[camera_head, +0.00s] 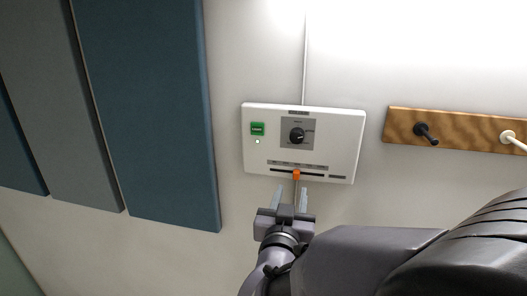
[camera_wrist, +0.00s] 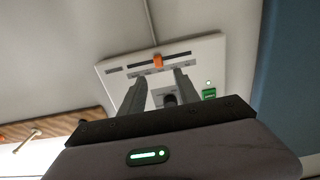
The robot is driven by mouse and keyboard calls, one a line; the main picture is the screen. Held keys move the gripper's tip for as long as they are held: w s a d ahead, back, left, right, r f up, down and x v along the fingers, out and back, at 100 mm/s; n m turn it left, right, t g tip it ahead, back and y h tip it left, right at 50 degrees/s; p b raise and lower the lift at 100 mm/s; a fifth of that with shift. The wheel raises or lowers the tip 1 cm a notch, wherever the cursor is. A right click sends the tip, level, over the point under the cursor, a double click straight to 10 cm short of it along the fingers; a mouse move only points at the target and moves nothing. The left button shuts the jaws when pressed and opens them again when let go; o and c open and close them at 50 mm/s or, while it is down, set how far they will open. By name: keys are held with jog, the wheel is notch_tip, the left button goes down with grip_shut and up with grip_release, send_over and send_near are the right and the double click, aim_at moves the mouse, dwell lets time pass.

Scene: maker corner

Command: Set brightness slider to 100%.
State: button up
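A white control panel (camera_head: 350,150) is fixed to the wall, and it also shows in the wrist view (camera_wrist: 210,60). Its brightness slider has an orange knob (camera_head: 296,174) on a dark horizontal slot (camera_head: 312,175) along the panel's lower part. The knob stands near the middle of the slot. In the wrist view the panel appears turned over, with the orange knob (camera_wrist: 158,62) between the fingertips in the picture. My gripper (camera_head: 290,193) is open and empty, just below the knob in the head view. Whether a finger touches the knob cannot be told.
The panel also carries a green button (camera_head: 257,128) with a lit green lamp (camera_head: 257,142) and a black rotary knob (camera_head: 297,135). A wooden peg rail (camera_head: 455,130) is on the right. Blue and grey wall panels (camera_head: 150,110) are on the left.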

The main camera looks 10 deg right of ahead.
aim_at(296, 175)
jog(key=p+x, duration=0.1)
jog(key=x, duration=0.6)
jog(key=shift+w+d+f+p, duration=0.1)
jog(key=shift+d+p, duration=0.05)
jog(key=shift+p, duration=0.2)
jog(key=shift+w, duration=0.2)
grip_shut()
dwell(0.7)
